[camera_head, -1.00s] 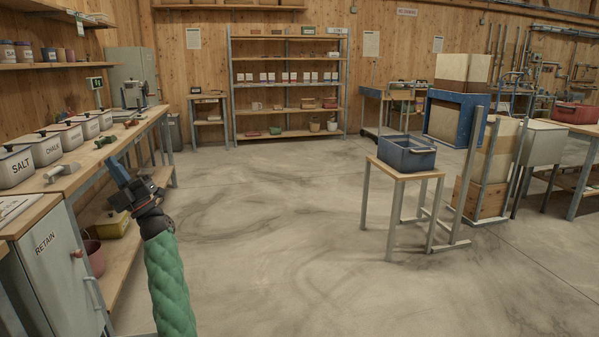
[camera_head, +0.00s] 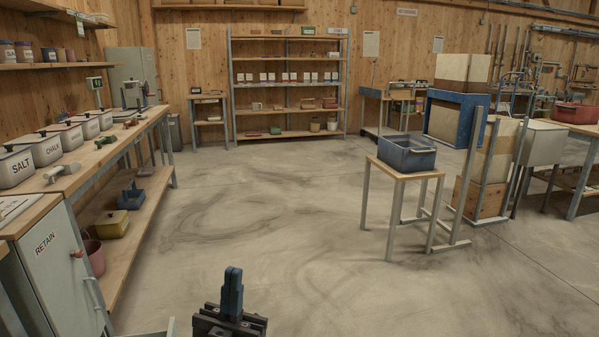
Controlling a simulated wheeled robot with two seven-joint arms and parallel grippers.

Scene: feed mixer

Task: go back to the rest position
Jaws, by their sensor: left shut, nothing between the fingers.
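My left gripper (camera_head: 232,283) shows at the bottom of the head view, left of centre. Its blue fingers point up and are shut with nothing between them. It is over open floor, apart from the bench and everything else. Most of my left arm is below the frame. My right gripper is not in view.
A bench (camera_head: 88,182) on the left carries lidded bins, including salt (camera_head: 17,172) and chalk (camera_head: 48,152), above a white retain cabinet (camera_head: 62,272). A small table (camera_head: 405,176) on the right holds a blue bin (camera_head: 407,159). The concrete floor (camera_head: 270,200) between is clear.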

